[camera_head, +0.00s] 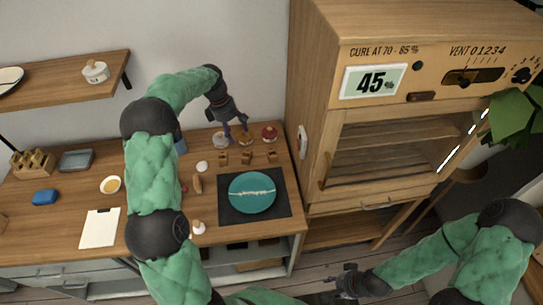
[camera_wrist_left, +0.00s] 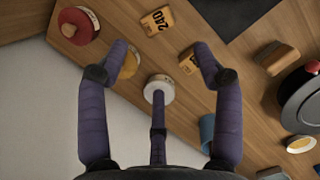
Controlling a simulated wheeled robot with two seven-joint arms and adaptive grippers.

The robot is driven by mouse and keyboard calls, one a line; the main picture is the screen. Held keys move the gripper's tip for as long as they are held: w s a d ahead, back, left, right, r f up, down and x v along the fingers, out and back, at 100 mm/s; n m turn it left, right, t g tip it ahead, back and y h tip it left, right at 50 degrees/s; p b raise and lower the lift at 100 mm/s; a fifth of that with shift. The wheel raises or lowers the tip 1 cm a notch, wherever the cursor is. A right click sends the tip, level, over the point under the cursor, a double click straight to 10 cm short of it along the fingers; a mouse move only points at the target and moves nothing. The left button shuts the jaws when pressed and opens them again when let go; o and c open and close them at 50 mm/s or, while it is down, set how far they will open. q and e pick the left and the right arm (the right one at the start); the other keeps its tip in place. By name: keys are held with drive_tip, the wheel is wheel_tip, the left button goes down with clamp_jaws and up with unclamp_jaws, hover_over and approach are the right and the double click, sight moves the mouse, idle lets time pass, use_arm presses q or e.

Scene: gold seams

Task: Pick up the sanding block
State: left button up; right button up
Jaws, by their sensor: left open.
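No thing is clearly marked as the sanding block. Small wooden blocks with orange labels (camera_head: 247,158) stand in a row behind the dark mat; one (camera_wrist_left: 157,20) reads 240 in the left wrist view, and another (camera_wrist_left: 188,60) is near a fingertip. A plain rounded brown block (camera_wrist_left: 276,57) lies further right there. A blue block (camera_head: 44,197) lies at the bench's left. My left gripper (camera_head: 236,131) is open and empty above the jars at the back, with a white-lidded jar (camera_wrist_left: 160,88) below its fingers. My right gripper (camera_head: 345,281) is low, off the bench; its jaws are unclear.
A teal plate with a pale seam (camera_head: 252,192) lies on the dark mat (camera_head: 283,207). Gold-lidded (camera_head: 245,138) and red-lidded (camera_head: 269,133) jars stand behind the blocks. A blue cup (camera_wrist_left: 207,130) is close to my left gripper. The wooden cabinet (camera_head: 318,110) bounds the right.

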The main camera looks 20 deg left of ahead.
use_arm(q)
drive_tip(key=shift+o, duration=0.2)
drive_tip(key=shift+o, duration=1.1)
drive_tip(key=m+t+h, duration=0.1)
drive_tip(key=m+t, duration=0.1)
drive_tip(key=m, duration=2.9)
approach(272, 152)
drive_tip(key=b+x, duration=0.2)
drive_tip(key=x, duration=0.6)
drive_tip(key=shift+d+f, duration=0.15)
drive_tip(key=shift+f, duration=0.25)
